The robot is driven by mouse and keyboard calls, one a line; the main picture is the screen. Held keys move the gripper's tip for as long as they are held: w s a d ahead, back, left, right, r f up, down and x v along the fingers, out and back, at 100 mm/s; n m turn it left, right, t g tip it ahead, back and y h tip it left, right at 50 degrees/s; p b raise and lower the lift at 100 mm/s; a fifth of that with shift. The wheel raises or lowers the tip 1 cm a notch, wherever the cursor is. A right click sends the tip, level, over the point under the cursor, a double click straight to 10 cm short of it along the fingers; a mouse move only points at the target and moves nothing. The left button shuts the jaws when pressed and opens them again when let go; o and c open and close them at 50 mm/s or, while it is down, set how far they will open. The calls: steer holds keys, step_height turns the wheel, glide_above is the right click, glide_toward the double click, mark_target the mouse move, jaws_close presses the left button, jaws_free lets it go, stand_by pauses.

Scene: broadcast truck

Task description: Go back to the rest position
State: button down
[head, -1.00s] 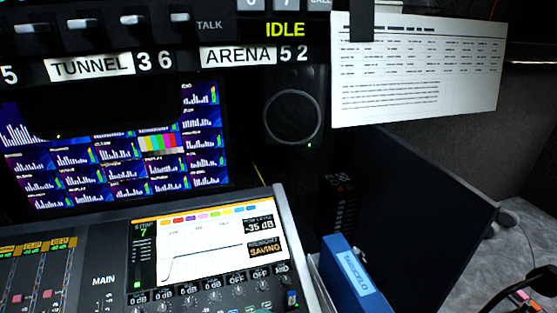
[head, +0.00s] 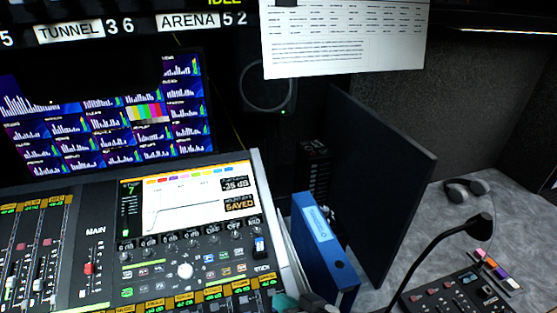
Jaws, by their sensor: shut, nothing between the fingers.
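My gripper (head: 287,302) shows only in part at the bottom edge of the head view, as a teal tip with grey parts beside it. It is shut, with nothing seen in it, over the lower right corner of the mixing console (head: 75,245). The rest of my arm is cut off by the frame. The console's screen (head: 185,205) shows a curve and a label reading SAVED.
A blue binder (head: 318,245) stands right of the console, close to my gripper. A dark upright panel (head: 385,185) stands behind it. A gooseneck microphone (head: 440,240), a small button panel (head: 460,298) and headphones (head: 467,188) are at the right.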

steer(key=s+d+f+m+g+h, duration=0.1)
steer(key=s+d+f+h, duration=0.1)
steer(key=s+d+f, duration=0.35)
steer(key=s+d+f+g+h, duration=0.2)
steer(key=s+d+h, duration=0.1)
steer(key=d, duration=0.6)
steer(key=s+d+f+m+g+h, duration=0.1)
steer(key=s+d+g, duration=0.1)
steer(key=s+d, duration=0.4)
steer(key=s+d+f+m+g+h, duration=0.1)
steer(key=s+d+f+g+h, duration=0.1)
steer(key=s+d, duration=0.3)
steer(key=s+g, duration=0.1)
steer(key=s, duration=0.3)
steer(key=shift+s+d+f, duration=0.25)
steer(key=shift+s+d, duration=0.1)
steer(key=shift+s, duration=0.05)
